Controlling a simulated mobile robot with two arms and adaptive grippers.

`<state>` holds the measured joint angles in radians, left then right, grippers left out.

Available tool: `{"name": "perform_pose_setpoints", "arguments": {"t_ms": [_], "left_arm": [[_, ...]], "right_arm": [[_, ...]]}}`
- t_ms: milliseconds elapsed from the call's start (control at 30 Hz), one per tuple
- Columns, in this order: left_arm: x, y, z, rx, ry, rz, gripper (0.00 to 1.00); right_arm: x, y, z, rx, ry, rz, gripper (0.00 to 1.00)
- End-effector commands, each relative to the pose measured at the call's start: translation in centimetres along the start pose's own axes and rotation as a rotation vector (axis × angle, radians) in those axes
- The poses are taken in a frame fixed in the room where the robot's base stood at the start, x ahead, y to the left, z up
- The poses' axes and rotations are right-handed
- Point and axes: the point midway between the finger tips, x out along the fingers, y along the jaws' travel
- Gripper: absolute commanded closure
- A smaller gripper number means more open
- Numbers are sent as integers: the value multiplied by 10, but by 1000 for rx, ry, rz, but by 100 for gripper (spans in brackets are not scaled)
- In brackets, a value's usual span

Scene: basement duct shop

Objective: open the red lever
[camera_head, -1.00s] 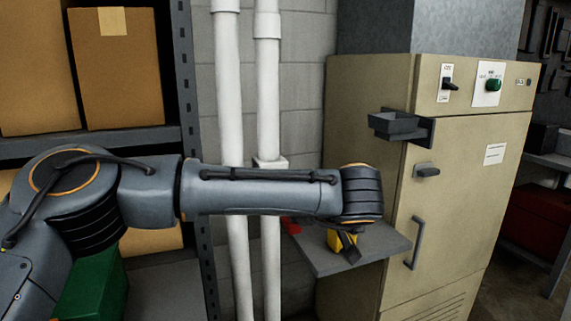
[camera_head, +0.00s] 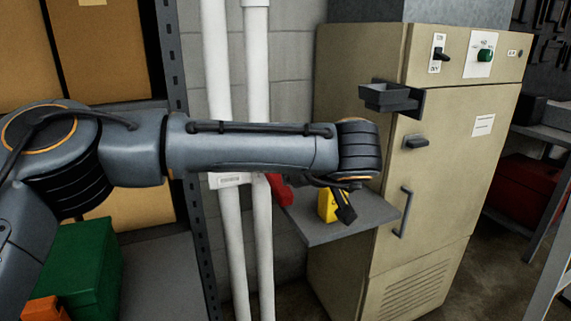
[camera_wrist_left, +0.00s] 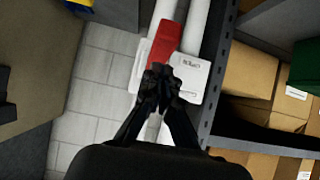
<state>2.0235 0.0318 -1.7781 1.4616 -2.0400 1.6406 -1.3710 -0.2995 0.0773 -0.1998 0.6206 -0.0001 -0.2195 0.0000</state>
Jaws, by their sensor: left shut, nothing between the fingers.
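The red lever (camera_wrist_left: 165,42) shows in the left wrist view against a white plate (camera_wrist_left: 190,78) beside the white pipes. In the head view only a red part of the lever (camera_head: 279,189) shows, just below my left forearm and right of the pipes. My left gripper (camera_wrist_left: 158,76) is shut and empty. Its fingertips overlap the lower end of the lever in the wrist view; I cannot tell whether they touch it. My right gripper is not in view.
A grey side shelf (camera_head: 345,226) holds a yellow object (camera_head: 327,205) near the lever. It juts from the beige cabinet (camera_head: 345,85), which has a dark bracket tray (camera_head: 390,96). A storage rack (camera_head: 175,60) with cardboard boxes (camera_head: 105,45) stands left of the pipes.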

Motion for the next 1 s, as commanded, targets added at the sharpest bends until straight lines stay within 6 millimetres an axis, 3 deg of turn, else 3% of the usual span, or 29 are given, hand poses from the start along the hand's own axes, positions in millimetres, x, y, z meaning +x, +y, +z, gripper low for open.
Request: {"name": "perform_pose_setpoints", "arguments": {"t_ms": [33,200,433,633,1000], "left_arm": [[-15,2,-9,1,5,4,100],[-54,2,0,-1,7,5,100],[-93,1,2,-2,6,4,100],[-106,0,3,-3,6,1,100],[-107,1,2,-4,6,2,100]], "right_arm": [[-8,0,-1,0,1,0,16],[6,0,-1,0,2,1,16],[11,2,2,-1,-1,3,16],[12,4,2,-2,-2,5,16],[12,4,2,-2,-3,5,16]]}}
